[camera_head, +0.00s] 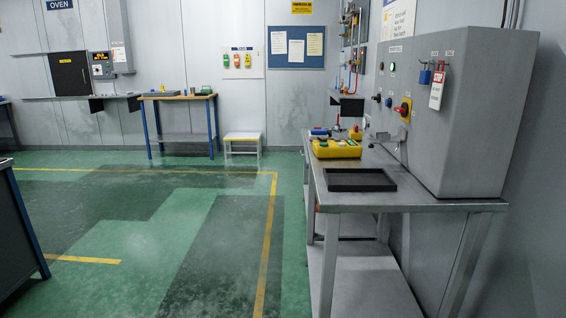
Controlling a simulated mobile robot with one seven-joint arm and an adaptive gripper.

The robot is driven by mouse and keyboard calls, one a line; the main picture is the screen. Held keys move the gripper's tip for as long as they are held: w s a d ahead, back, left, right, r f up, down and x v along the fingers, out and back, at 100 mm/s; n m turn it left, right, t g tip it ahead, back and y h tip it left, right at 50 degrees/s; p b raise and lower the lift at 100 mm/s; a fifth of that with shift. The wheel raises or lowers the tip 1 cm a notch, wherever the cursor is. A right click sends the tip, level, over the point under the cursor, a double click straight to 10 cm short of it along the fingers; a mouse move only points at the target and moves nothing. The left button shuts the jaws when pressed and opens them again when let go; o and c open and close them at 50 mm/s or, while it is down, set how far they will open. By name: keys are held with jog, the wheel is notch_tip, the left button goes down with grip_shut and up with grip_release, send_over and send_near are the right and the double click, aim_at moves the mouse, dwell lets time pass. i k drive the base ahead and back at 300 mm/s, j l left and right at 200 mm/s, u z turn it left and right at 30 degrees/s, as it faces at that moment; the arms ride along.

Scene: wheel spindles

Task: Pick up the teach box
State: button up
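A yellow box with buttons on its top, which looks like the teach box (337,152), lies on the grey metal bench (440,204) at the right. It sits behind a black tray and left of the grey control cabinet. Small red and green parts show on its top face. My gripper is not in view.
A shallow black tray (360,181) lies at the bench's near end. A large grey cabinet (471,110) with a lock and tag stands at the bench's back. Green floor (170,270) is open left of the bench. A dark blue bench (20,230) stands at the left edge.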

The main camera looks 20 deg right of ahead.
aim_at(352, 150)
jog(key=i, duration=1.5)
jog(key=i+z, duration=0.2)
jog(key=i, duration=0.25)
jog(key=i+j+z, duration=0.25)
jog(key=i, duration=0.15)
jog(key=i+j+z, duration=0.2)
jog(key=i, duration=0.2)
jog(key=l, duration=0.1)
